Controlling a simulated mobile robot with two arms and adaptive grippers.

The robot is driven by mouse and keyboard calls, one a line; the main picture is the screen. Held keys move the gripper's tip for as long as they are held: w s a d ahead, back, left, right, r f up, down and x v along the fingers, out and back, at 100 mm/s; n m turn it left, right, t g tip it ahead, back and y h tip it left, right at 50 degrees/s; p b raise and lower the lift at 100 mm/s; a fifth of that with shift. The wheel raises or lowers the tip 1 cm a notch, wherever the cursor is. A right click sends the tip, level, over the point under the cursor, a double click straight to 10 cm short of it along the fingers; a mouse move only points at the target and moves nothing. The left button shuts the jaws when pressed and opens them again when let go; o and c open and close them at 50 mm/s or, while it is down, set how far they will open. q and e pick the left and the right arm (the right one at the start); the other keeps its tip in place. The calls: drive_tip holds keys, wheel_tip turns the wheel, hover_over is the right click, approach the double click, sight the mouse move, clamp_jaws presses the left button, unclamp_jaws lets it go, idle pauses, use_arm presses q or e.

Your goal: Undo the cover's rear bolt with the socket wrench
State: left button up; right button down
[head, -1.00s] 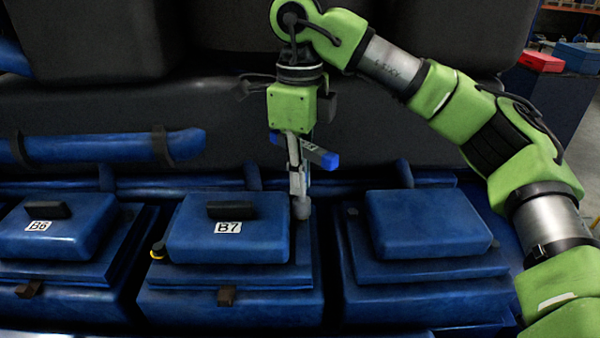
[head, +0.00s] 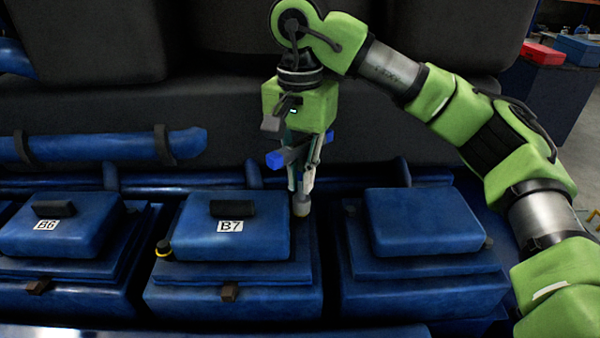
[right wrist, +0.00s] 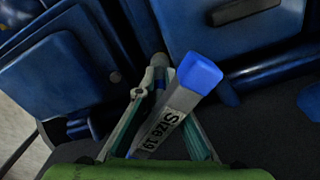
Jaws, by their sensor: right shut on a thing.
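The cover marked B7 (head: 255,238) is a blue box lid with a dark handle on top, in the middle of the head view. My right gripper (head: 304,180) points down over its right rear corner, shut on the socket wrench. The wrench's blue handle end (head: 276,160) points left, and its rounded grey socket end (head: 301,207) is down at that corner. The rear bolt is not visible; I cannot tell if it is under the socket. The right wrist view shows the wrench (right wrist: 172,112) between the fingers, marked "Size 19". My left gripper is not in view.
The B6 cover (head: 88,238) lies to the left and an unmarked blue cover (head: 425,228) to the right. A dark bolt (head: 229,291) is at B7's front, and a yellow ring (head: 161,254) at its left. A blue pipe (head: 100,147) runs behind.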

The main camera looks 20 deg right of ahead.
drive_tip(key=n, duration=0.7)
drive_tip(key=shift+r, duration=0.1)
drive_tip(key=n, duration=0.6)
drive_tip(key=shift+s+p, duration=0.1)
drive_tip(key=shift+p, duration=0.2)
drive_tip(key=shift+r, duration=0.1)
